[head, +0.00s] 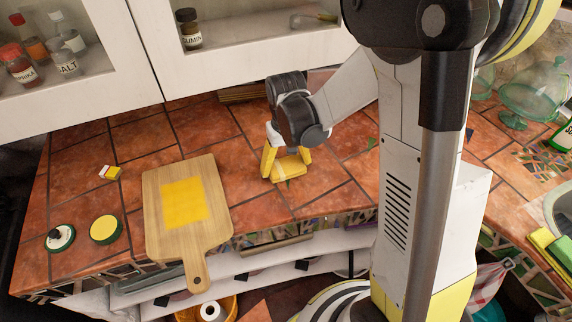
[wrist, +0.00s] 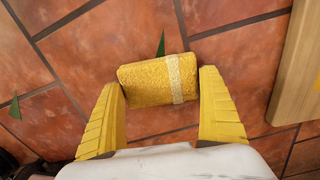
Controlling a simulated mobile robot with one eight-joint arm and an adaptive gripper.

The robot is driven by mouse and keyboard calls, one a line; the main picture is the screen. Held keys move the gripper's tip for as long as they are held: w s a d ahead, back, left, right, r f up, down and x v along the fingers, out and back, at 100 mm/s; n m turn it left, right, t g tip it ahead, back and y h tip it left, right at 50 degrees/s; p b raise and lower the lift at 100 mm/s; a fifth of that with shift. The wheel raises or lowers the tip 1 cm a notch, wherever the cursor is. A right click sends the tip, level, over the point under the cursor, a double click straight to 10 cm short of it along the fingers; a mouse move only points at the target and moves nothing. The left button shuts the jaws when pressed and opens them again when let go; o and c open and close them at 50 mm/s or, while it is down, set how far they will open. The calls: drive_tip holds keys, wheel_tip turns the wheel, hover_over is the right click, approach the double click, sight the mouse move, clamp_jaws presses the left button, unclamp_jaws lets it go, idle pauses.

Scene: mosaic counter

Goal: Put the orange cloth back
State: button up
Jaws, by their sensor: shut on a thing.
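The orange cloth (wrist: 150,82) looks like a mustard-yellow folded or rolled bundle with a pale band near its right end in the wrist view. It also shows in the head view (head: 291,168), low over or on the tiled counter. My gripper (wrist: 160,80) has one yellow finger at each end of the bundle and is shut on it. In the head view my gripper (head: 287,168) points down at the counter, right of the cutting board. A flat yellow-orange square (head: 184,200) lies on the wooden cutting board (head: 160,225). I cannot tell whether the cloth touches the tiles.
Cabinets (head: 240,60) hang above the back. Glass domes (head: 535,95) stand far right. Tiles around the gripper are clear.

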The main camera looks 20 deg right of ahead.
sight(286, 165)
drive_tip(key=o, duration=1.1)
drive_tip(key=shift+f, duration=0.1)
wheel_tip(286, 165, up, 12)
drive_tip(key=r+p, duration=0.1)
drive_tip(key=p, duration=0.3)
drive_tip(key=shift+s+r+t, duration=1.2)
drive_tip(key=shift+s+r, duration=0.3)
drive_tip(key=shift+s, duration=0.6)
drive_tip(key=shift+s+r+t, duration=1.2)
drive_tip(key=shift+s+r, duration=0.35)
drive_tip(key=shift+s, duration=0.55)
drive_tip(key=shift+s+r+t, duration=1.2)
drive_tip(key=shift+s+r, duration=0.3)
drive_tip(key=shift+s, duration=0.6)
